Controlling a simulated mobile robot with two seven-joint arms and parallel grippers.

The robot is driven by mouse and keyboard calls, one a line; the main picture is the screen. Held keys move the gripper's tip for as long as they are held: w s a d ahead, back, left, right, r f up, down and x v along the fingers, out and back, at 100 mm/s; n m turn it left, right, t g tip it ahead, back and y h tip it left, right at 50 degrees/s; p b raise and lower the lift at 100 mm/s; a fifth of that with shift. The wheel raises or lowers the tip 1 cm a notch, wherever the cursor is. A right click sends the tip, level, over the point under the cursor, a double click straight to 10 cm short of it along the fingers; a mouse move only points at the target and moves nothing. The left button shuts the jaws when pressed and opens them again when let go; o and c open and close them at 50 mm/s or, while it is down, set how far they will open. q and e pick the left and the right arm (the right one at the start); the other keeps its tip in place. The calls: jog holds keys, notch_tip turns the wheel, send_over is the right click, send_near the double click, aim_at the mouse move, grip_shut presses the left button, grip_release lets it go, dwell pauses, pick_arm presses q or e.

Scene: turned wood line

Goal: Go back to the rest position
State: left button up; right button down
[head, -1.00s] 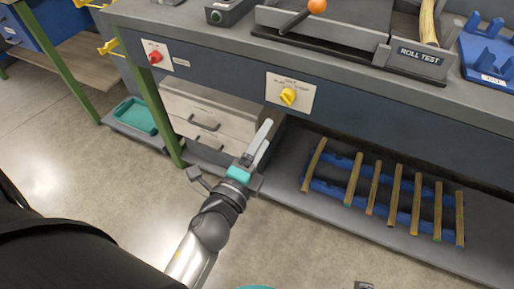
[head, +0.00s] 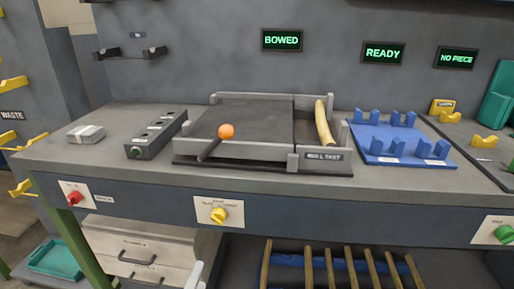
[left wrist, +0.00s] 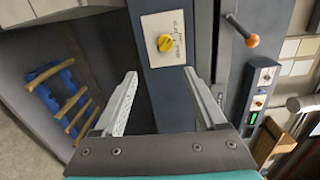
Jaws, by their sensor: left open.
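My left gripper (left wrist: 160,105) is open, with nothing between its two grey fingers in the left wrist view. In that view it is in front of the bench front, below the yellow knob (left wrist: 165,42). In the head view only a fingertip of it (head: 195,275) shows at the bottom edge, in front of the drawer unit. My right gripper is in neither view.
The bench (head: 60,150) carries the roll test station (head: 250,158) with an orange-knobbed lever (head: 226,131) and a curved wooden piece (head: 324,122). A blue rack (head: 375,130) stands to its right. Wooden rods (head: 350,268) lie on a lower rack. Displays read BOWED (head: 282,40), READY and NO PIECE.

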pick_arm(q)
jog(key=s+f+n+g+p, duration=0.2)
jog(key=s+f+n+g, duration=0.15)
jog(key=f, duration=0.85)
jog(key=s+f+n+g+p, duration=0.3)
jog(key=f+n+g, duration=0.15)
jog(key=f, duration=0.75)
jog(key=s+a+f+n+g+p, duration=0.1)
jog(key=s+a+f+n+g, duration=0.1)
jog(key=s, duration=0.4)
jog(key=s+a+f+n+g+p, duration=0.1)
jog(key=s+a+f+n+g, duration=0.2)
jog(key=s+a+f+n, duration=0.1)
jog(key=s+a+f+n+g+y+p, duration=0.1)
jog(key=s+a+f+n+g, duration=0.1)
jog(key=s+f, duration=0.3)
jog(key=s+a+n, duration=0.1)
jog(key=s, duration=0.2)
jog(key=shift+s+f+p, duration=0.3)
jog(key=shift+s, duration=0.05)
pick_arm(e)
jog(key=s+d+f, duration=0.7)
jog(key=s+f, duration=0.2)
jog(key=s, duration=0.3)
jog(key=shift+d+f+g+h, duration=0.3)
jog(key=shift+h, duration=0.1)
